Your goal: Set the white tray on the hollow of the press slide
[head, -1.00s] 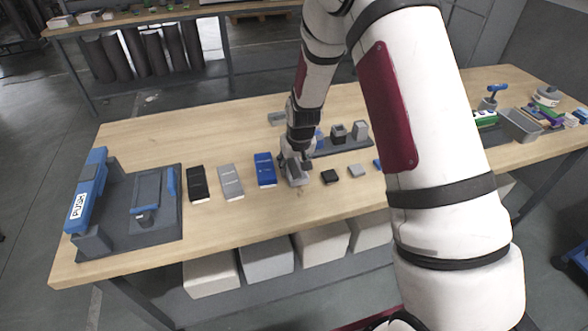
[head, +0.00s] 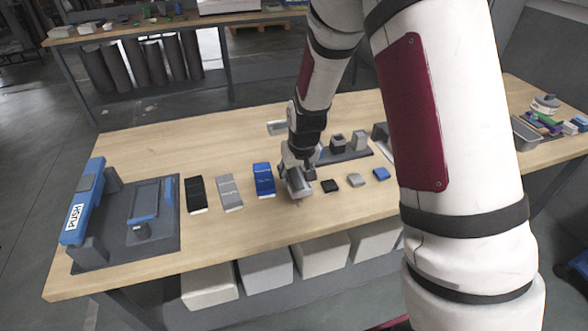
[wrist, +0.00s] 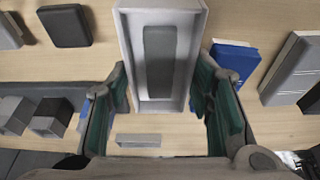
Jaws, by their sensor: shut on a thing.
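The white tray (wrist: 125,45) is a pale open box with a darker grey strip inside; it lies between the two green-padded fingers of my gripper (wrist: 163,100) in the wrist view. In the head view my gripper (head: 297,170) is shut on the tray (head: 299,186), low over the table, right of the blue board. I cannot tell whether the tray touches the wood. The press (head: 97,250) stands at the table's left end, with a blue PUSH lever (head: 76,217). Its slide (head: 146,206) has a dark hollow with blue edging, and it looks empty.
Black (head: 195,194), grey (head: 229,192) and blue (head: 263,178) boards lie between tray and press. Small black (head: 331,186), grey (head: 355,180) and blue (head: 381,174) pieces lie to the right. A dark fixture with blocks (head: 345,152) stands behind. The table's front strip is clear.

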